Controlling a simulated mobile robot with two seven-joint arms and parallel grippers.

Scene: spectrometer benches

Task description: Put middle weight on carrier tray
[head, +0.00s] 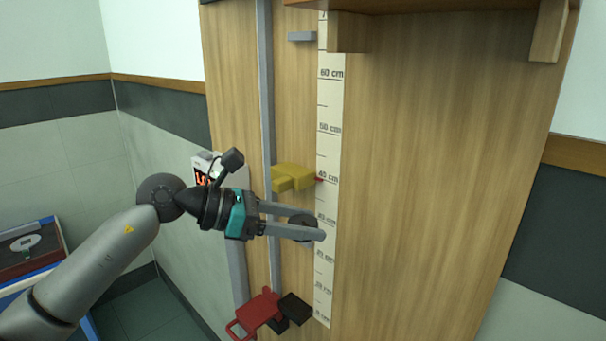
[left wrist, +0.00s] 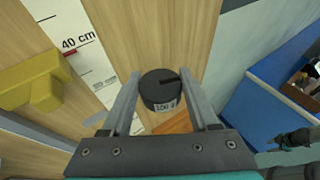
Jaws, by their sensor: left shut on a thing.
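A dark round weight (left wrist: 158,85) with a slot in its top and a white label, too blurred to read surely, sits between the fingers of my left gripper (left wrist: 160,100). In the head view my left gripper (head: 305,227) is shut on this weight (head: 300,222) and holds it in front of the wooden board, left of the scale's lower half. A yellow block (head: 291,176), possibly the carrier, is on the metal rail just above the gripper, near the 40 cm mark. It also shows in the left wrist view (left wrist: 35,85). No tray surface shows clearly.
The wooden board (head: 430,150) carries a vertical rail (head: 266,110) and a centimetre scale (head: 329,150). A red clamp (head: 258,313) and black block (head: 295,307) are low on the rail. A display box (head: 203,165) stands behind my arm. A blue bench (left wrist: 270,95) is at right.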

